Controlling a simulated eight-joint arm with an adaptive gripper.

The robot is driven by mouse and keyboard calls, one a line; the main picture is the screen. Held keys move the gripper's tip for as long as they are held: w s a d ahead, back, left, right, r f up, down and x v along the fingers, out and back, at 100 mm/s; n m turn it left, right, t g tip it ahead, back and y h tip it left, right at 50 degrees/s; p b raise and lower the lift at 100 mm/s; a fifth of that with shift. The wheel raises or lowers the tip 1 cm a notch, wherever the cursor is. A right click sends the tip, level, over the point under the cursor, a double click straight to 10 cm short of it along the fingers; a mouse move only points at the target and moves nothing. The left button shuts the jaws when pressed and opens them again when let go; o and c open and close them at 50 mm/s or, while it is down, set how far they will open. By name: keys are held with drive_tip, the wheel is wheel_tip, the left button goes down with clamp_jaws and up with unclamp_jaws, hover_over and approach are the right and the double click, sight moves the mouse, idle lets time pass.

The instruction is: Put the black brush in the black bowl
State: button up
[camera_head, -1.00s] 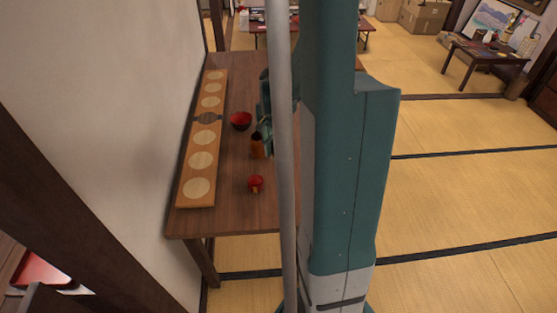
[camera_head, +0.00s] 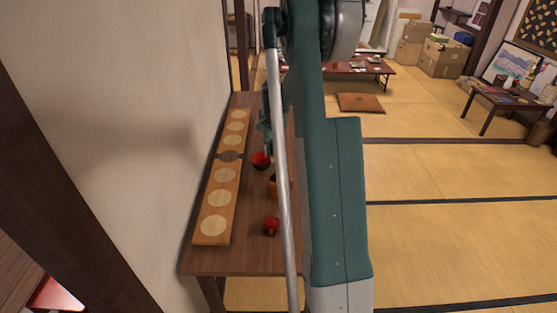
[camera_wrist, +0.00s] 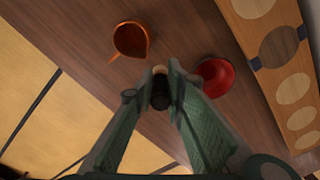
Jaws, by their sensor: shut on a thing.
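My gripper (camera_wrist: 163,76) is shut on the black brush (camera_wrist: 160,95), a short dark cylinder with a pale tip, in the wrist view. The black bowl with a red inside (camera_wrist: 214,78) stands on the table just right of the fingertips in that view. The brush appears above the table and apart from the bowl. In the head view the bowl (camera_head: 260,161) is on the table, partly hidden by my arm, and my gripper (camera_head: 265,137) is only partly visible near it.
An orange-brown cup (camera_wrist: 131,39) stands left of the bowl in the wrist view. A long board with pale discs (camera_head: 213,226) lies along the wall side of the table (camera_head: 232,264). A small red object (camera_head: 271,225) sits near the front edge.

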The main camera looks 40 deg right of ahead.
drive_tip(key=w+d+p, duration=0.1)
drive_tip(key=w+d, duration=0.1)
drive_tip(key=w, duration=0.5)
drive_tip(key=w+d+p, duration=0.1)
drive_tip(key=w+d, duration=0.1)
drive_tip(key=w, duration=0.4)
drive_tip(key=shift+w+d+r+m, duration=0.15)
drive_tip(key=shift+w+d+m, duration=0.15)
drive_tip(key=shift+w, duration=0.1)
drive_tip(key=shift+f, duration=0.2)
drive_tip(key=shift+f+b, duration=1.2)
drive_tip(key=shift+f, duration=4.1)
drive_tip(key=o, duration=0.9)
drive_tip(key=shift+r, duration=0.1)
drive_tip(key=shift+r+p, duration=0.85)
drive_tip(key=shift+r, duration=2.6)
